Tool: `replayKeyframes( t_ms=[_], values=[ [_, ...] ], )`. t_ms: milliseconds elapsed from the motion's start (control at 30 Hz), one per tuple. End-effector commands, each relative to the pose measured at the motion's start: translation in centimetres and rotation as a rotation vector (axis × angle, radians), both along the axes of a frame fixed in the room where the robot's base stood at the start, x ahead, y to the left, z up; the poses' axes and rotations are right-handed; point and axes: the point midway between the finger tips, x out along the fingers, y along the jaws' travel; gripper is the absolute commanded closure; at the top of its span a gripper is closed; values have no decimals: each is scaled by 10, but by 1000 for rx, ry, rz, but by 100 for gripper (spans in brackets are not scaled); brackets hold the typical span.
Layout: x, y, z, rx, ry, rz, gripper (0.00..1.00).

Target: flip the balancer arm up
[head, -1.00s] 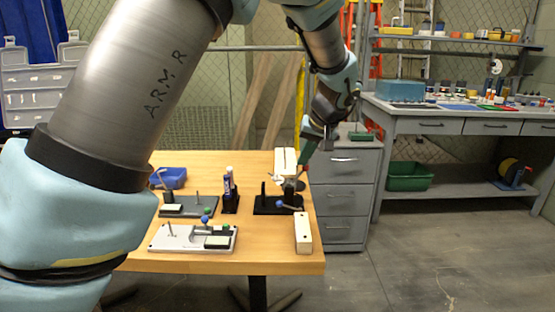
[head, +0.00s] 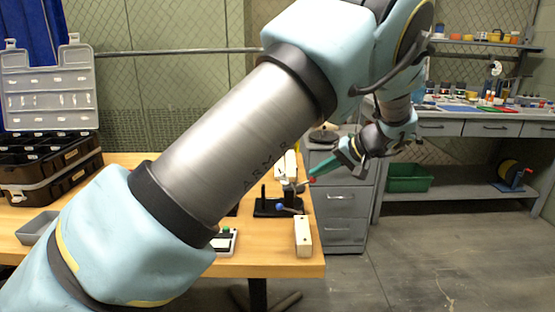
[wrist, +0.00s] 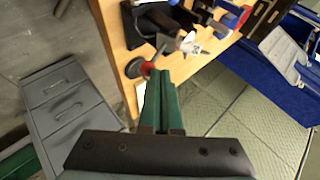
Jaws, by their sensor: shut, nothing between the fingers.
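In the wrist view a silver propeller-like part (wrist: 190,43) and a red round end (wrist: 139,68) stand out from the dark base (wrist: 153,20). My gripper (head: 313,178) has green fingers and is shut and empty. Its tips (wrist: 160,74) are beside the red end; whether they touch is unclear. My arm hides much of the table in the head view.
A white block (head: 303,236) lies at the table's front right, and pale blocks (head: 291,163) stand behind the stand. A grey drawer cabinet (head: 341,205) is right of the table. Open floor lies at the right.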

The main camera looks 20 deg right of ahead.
Motion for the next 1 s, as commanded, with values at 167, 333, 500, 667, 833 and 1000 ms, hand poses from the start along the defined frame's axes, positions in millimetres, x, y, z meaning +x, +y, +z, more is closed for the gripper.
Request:
replayKeyframes(
  t_ms=[167, 333, 500, 667, 833, 1000],
  values=[
    [-2, -6, -9, 83, -39, -1, 100],
    [-4, -10, -17, 159, -75, -1, 100],
    [-6, -13, -25, 233, -109, -1, 100],
    [-7, -16, -30, 281, -133, 1, 100],
    [-8, -17, -36, 279, -129, 1, 100],
    [-8, -18, -39, 279, -129, 1, 100]
  ],
)
